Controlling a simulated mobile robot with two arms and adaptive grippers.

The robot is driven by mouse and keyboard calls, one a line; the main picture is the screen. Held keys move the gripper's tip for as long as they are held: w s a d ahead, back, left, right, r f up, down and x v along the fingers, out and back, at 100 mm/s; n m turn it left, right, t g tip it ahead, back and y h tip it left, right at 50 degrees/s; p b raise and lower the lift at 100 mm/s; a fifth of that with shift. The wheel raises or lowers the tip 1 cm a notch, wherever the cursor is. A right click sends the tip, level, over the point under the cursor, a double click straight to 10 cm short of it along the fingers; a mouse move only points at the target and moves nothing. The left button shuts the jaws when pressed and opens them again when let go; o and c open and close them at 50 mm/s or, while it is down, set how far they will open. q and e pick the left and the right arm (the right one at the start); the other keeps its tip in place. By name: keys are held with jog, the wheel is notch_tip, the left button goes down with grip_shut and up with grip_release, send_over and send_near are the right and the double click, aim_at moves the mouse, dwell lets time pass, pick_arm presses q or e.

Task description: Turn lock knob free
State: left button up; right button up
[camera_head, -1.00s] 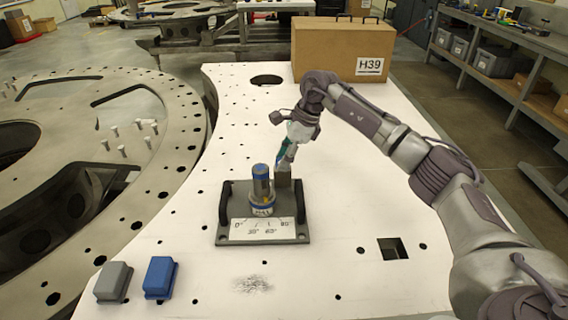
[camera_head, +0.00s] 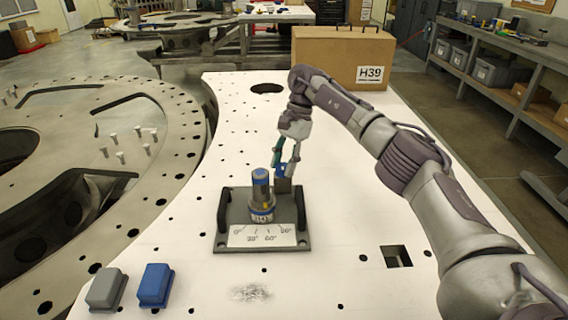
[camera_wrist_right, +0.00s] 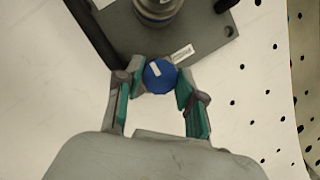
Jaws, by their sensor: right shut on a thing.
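The blue lock knob (camera_wrist_right: 160,77) with a white mark sits between the fingertips of my right gripper (camera_wrist_right: 157,82) in the right wrist view. The fingers touch it from both sides and are shut on it. In the head view, the right gripper (camera_head: 285,166) reaches down to the knob (camera_head: 281,171) at the back right of the dark plate (camera_head: 226,245). The turret post (camera_head: 261,198), grey with a blue top, stands upright in front of it. A white angle scale (camera_head: 262,236) lies before the post. My left gripper is not in view.
A grey block (camera_head: 107,289) and a blue block (camera_head: 155,286) lie at the front left of the white table (camera_head: 330,290). A cardboard box (camera_head: 325,58) labelled H39 stands at the back. Dark handles flank the post. The table has several holes.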

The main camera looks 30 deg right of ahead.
jog(key=shift+r, duration=0.1)
dwell(0.3)
jog(key=o, duration=1.1)
jog(key=shift+o, duration=0.2)
jog(key=v, duration=0.7)
jog(key=shift+r, duration=0.2)
jog(key=shift+w, duration=0.15)
